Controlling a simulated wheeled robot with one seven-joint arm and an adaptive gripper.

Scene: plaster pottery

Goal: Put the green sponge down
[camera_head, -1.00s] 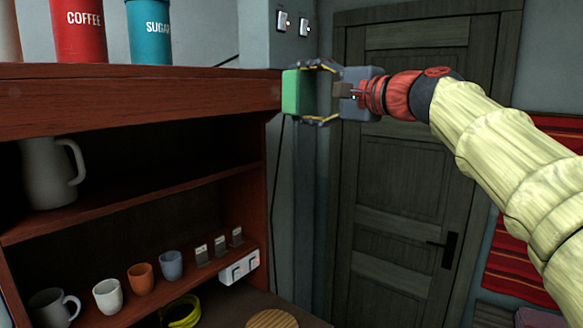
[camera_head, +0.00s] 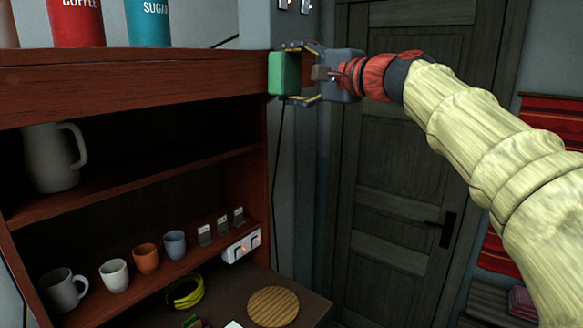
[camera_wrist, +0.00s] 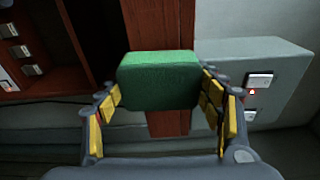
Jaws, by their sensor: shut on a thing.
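The green sponge (camera_head: 283,74) is held between the fingertips of my gripper (camera_head: 297,73). In the head view it is in front of the right end of the wooden shelf unit's top board. In the wrist view the sponge (camera_wrist: 158,80) sits between the yellow-padded fingers of my gripper (camera_wrist: 160,95), with the upright wooden side panel behind it. The sponge is in the air, and I cannot tell whether it touches the shelf edge.
The shelf unit (camera_head: 140,78) bears red and teal canisters on top. A pitcher (camera_head: 52,158) and several cups stand on its shelves. Below, a counter holds a round wooden board (camera_head: 272,306) and a yellow item (camera_head: 185,291). A closed door (camera_head: 400,170) is behind my arm.

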